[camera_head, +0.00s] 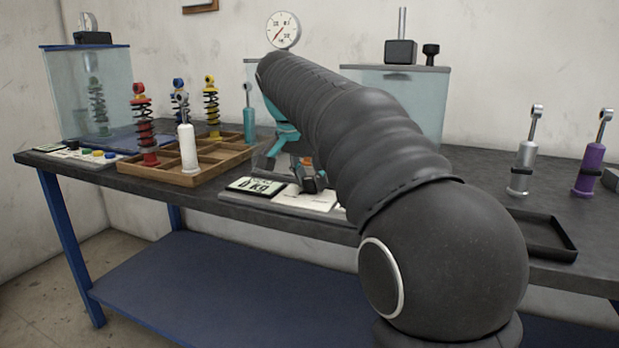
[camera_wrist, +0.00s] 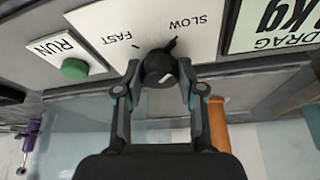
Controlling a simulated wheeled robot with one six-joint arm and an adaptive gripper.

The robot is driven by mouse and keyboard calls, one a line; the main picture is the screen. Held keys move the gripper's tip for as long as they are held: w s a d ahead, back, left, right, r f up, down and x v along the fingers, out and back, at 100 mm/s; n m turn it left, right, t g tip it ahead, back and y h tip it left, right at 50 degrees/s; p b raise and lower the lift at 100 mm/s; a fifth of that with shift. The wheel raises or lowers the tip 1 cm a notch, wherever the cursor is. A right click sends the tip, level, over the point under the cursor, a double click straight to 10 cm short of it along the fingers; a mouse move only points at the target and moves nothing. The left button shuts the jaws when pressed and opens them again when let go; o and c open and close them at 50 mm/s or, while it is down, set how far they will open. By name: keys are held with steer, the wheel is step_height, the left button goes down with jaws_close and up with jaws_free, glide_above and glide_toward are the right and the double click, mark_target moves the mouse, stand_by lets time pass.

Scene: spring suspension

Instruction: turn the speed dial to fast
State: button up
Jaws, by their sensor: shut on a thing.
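The black speed dial (camera_wrist: 158,66) sits on a white plate (camera_wrist: 110,18) in the wrist view. The plate's lettering appears upside down, with SLOW at upper right and FAST at upper left of the dial. A dark pointer on the dial leans up and slightly right, toward the SLOW side. My gripper (camera_wrist: 160,72) is shut on the dial, one finger on each side. In the head view my gripper (camera_head: 306,180) is low over the front of the bench, and the dial is hidden there.
A green RUN button (camera_wrist: 75,68) is left of the dial, and the DRAG kg display (camera_wrist: 275,22) is right. An orange cylinder (camera_wrist: 218,125) stands close to my right finger. In the head view, a wooden tray (camera_head: 222,160) with several shock absorbers lies left of my gripper.

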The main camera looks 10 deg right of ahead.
steer(key=shift+n, duration=0.3)
steer(key=n+t+y, duration=0.1)
steer(key=n, duration=0.3)
steer(key=shift+d, duration=0.1)
steer(key=n+y, duration=0.1)
steer(key=n, duration=0.1)
steer(key=n+y, duration=0.1)
steer(key=n, duration=0.1)
steer(key=shift+d+n+t, duration=0.1)
steer(key=shift+n+t, duration=0.2)
steer(key=n+y, duration=0.2)
steer(key=n, duration=0.2)
steer(key=shift+d, duration=0.1)
steer(key=shift+n+g+y, duration=0.6)
steer(key=shift+n, duration=1.5)
steer(key=o, duration=1.1)
steer(key=shift+d, duration=0.1)
steer(key=shift+o, duration=0.2)
